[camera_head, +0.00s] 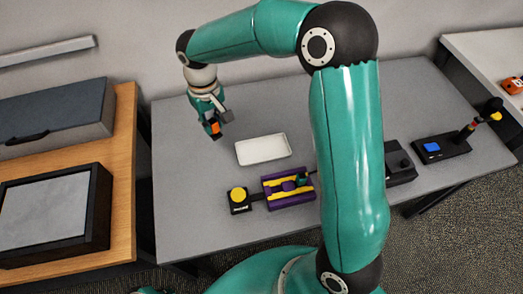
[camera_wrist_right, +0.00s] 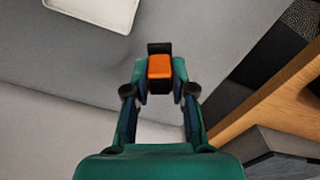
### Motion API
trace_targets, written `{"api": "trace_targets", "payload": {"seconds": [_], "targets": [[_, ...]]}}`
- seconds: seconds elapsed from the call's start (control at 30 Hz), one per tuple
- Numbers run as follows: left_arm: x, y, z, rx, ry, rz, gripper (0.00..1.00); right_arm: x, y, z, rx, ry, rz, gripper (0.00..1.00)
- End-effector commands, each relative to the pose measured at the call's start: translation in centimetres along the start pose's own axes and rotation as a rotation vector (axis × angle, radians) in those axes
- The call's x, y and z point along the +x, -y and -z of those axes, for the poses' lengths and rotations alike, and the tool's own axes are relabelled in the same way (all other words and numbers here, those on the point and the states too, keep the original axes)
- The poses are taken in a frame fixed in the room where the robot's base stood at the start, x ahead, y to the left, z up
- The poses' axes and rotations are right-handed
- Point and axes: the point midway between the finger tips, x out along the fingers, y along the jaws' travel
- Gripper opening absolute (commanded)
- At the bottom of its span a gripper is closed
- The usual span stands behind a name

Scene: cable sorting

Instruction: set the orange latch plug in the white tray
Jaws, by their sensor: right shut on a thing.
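The orange latch plug (camera_head: 214,128) is held by my right gripper (camera_head: 215,121) above the left part of the grey table. In the right wrist view the orange latch plug (camera_wrist_right: 160,68) sits between the two fingertips of the right gripper (camera_wrist_right: 160,80), which is shut on it. The white tray (camera_head: 237,157) lies on the table, to the right of and nearer than the gripper, and looks empty. A corner of the white tray (camera_wrist_right: 98,12) shows at the top left of the right wrist view. My left gripper is not in view.
A purple and yellow fixture (camera_head: 288,188) and a black box with a yellow button (camera_head: 238,197) stand in front of the tray. A black base with a blue part (camera_head: 440,148) stands at right. A wooden desk (camera_head: 124,190) is at left. My arm hides part of the table.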

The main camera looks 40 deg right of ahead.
Motion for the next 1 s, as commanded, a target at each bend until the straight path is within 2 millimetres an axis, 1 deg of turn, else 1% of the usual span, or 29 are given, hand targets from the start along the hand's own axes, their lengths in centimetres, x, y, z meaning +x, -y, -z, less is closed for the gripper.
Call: {"api": "trace_targets", "payload": {"seconds": [0.03,0.1,0.2,0.3,0.37,0.43,0.47,0.57,0.9,1.0], "targets": [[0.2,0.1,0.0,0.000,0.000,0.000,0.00,-1.4,-2.9,-0.5,0.022,-0.006,0.000,0.00],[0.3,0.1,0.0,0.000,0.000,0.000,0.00,-3.1,-5.8,-1.5,0.032,-0.005,0.001,0.00],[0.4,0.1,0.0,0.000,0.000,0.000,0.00,-5.0,-9.2,-3.0,0.042,-0.003,0.000,0.00],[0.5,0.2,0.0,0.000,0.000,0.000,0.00,-6.2,-11.3,-4.3,0.047,0.000,0.001,0.00],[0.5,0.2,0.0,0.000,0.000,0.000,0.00,-6.5,-12.0,-4.8,0.047,0.002,0.001,0.00],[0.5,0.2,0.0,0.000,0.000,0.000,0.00,-6.3,-12.4,-5.1,0.047,0.005,0.002,0.00],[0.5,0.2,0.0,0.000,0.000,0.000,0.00,-6.0,-12.5,-5.2,0.046,0.006,0.002,0.00],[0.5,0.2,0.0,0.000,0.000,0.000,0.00,-4.3,-12.6,-5.3,0.046,0.009,0.002,0.00],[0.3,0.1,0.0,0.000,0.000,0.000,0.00,4.6,-12.5,-5.3,0.045,0.011,0.003,0.00],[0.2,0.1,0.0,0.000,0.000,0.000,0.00,6.7,-12.5,-5.3,0.046,0.009,0.002,0.00]]}}
